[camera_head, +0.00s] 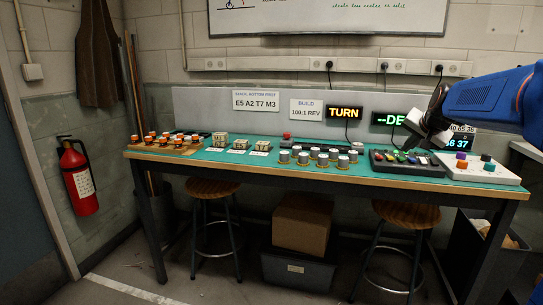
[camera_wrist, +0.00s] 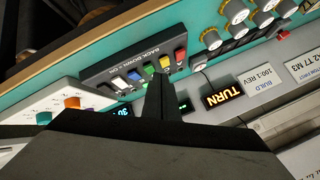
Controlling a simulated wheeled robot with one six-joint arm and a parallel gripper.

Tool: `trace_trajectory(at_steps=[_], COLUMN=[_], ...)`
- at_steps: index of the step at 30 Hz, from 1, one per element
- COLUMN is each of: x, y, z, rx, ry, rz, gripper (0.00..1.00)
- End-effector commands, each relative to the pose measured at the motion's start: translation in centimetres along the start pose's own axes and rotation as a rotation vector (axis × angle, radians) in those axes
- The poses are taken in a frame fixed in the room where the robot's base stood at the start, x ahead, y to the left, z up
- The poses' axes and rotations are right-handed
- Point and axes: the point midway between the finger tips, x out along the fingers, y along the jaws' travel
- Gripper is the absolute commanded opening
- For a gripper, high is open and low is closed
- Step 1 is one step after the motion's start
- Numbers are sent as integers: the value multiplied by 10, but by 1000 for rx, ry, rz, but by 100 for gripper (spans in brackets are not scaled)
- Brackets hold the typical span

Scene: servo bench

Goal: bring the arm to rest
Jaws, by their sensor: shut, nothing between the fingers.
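My blue arm comes in from the right in the head view. It ends in my gripper (camera_head: 418,136), which hangs above the right part of the green-topped bench (camera_head: 345,178), over the dark switch panel. The gripper is shut and holds nothing. In the wrist view the shut fingers (camera_wrist: 160,88) show as a dark narrow shape pointing toward the switch panel (camera_wrist: 120,78). I cannot tell the exact height of the fingers over the panel.
A white board with coloured knobs (camera_head: 478,168) lies right of the switch panel (camera_head: 378,163). Several round metal-topped pieces (camera_head: 325,160) stand mid-bench. Lit signs, including TURN (camera_head: 345,112), are along the back panel. Stools (camera_head: 213,188) are under the bench. A red extinguisher (camera_head: 79,180) hangs at left.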

Motion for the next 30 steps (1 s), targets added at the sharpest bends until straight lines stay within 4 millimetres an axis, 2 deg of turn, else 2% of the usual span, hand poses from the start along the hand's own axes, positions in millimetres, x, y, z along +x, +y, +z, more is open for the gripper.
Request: trace_trajectory(at_steps=[1, 6, 14, 20, 24, 30], x=[-15, -53, -108, -144, -165, -184], y=[-2, 5, 36, 74, 108, 153], z=[23, 98, 210, 292, 346, 406], rx=[-35, -154, -338, -480, -579, -696], ry=[-21, -99, -211, -294, -349, -414], rz=[0, 12, 30, 44, 54, 67], gripper=[0, 0, 0, 0, 0, 0])
